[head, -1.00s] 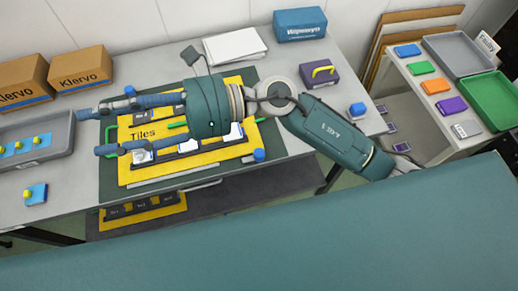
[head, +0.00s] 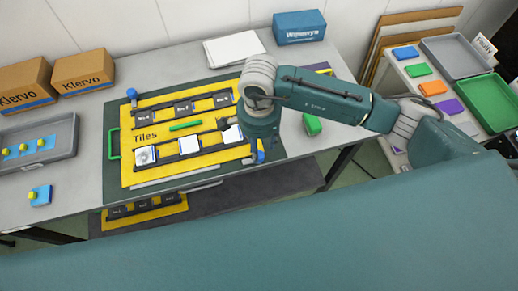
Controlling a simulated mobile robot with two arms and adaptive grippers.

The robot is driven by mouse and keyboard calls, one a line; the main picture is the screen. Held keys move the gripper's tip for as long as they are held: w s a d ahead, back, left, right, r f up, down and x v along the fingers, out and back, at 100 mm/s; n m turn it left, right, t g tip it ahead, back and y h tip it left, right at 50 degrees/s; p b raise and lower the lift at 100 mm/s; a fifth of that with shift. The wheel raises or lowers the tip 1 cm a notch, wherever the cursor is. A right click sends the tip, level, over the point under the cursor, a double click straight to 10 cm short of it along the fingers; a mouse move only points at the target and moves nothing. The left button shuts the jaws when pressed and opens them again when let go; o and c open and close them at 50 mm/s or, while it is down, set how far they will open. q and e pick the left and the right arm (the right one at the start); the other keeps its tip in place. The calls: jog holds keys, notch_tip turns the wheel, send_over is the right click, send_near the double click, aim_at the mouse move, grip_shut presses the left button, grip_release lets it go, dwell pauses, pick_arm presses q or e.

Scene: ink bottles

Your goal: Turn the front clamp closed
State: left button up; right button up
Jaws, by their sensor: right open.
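The yellow board (head: 125,170) marked "Tiles" lies on a dark green mat, with a dark back row and a front row holding white tiles. A blue clamp piece (head: 261,147) shows at the board's front right corner, partly hidden by my gripper. Another blue piece (head: 132,95) stands at the back left corner. A green bar (head: 186,126) lies between the rows. My right gripper (head: 257,155) points down at the front right corner, close around or beside the blue piece; contact cannot be told. Its fingers are mostly hidden. My left gripper is not in view.
A grey tray (head: 70,150) with blue and yellow pieces is at the left, a loose blue-yellow piece (head: 40,195) in front. Boxes (head: 84,70) and white paper (head: 234,47) stand behind. A green handle (head: 312,124) is right of my gripper.

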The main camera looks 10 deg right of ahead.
jog(key=shift+f+p, duration=0.5)
jog(key=shift+f, duration=1.9)
grip_shut()
